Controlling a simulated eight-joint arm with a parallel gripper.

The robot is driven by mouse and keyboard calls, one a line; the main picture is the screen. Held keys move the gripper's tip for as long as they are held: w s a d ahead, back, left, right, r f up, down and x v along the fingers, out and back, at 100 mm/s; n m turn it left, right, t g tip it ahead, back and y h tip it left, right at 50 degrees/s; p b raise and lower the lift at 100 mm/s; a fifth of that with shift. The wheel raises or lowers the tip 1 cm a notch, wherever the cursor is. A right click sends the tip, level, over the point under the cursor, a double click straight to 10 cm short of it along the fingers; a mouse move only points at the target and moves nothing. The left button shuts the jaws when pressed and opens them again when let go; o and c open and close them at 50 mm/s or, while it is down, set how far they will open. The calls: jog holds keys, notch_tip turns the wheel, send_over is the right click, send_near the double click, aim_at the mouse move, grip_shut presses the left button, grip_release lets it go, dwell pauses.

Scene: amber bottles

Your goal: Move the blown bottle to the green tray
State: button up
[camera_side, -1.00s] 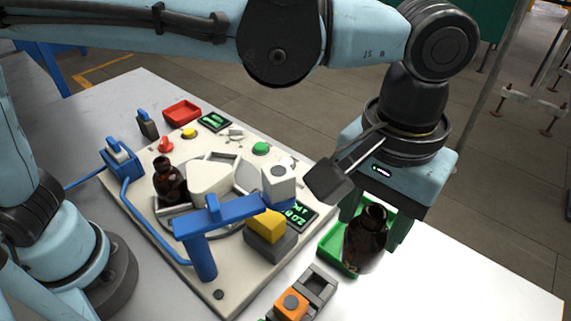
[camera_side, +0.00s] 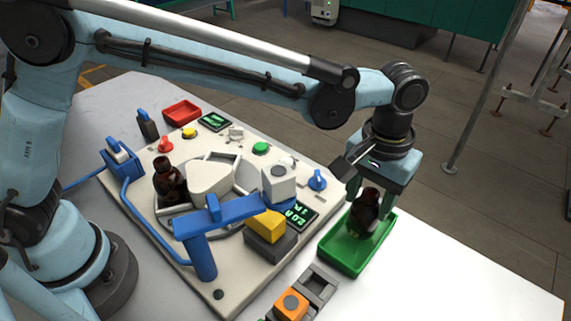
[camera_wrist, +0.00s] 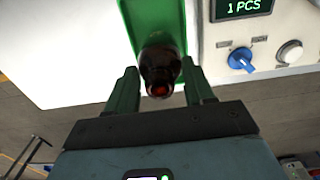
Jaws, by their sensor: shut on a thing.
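A dark amber bottle (camera_side: 365,208) is between the fingers of my gripper (camera_side: 368,192), which is shut on it. The bottle is upright over the green tray (camera_side: 345,262); I cannot tell whether its base touches the tray floor. In the wrist view the bottle (camera_wrist: 160,68) shows neck-on between the two green fingers of my gripper (camera_wrist: 162,90), with the green tray (camera_wrist: 131,12) beyond it. A second dark bottle (camera_side: 168,180) stands in the machine at the left of the side view.
The cream machine (camera_side: 235,285) fills the middle, with a blue clamp arm (camera_side: 203,255), a yellow block (camera_side: 266,224) and a display (camera_side: 299,213) near the tray. An orange-topped fixture (camera_side: 291,305) stands in front. A red tray (camera_side: 182,112) lies at the back. White table is clear right of the tray.

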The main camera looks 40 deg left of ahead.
jog(key=shift+f, duration=0.95)
jog(key=shift+f, duration=0.1)
jog(key=o, duration=1.4)
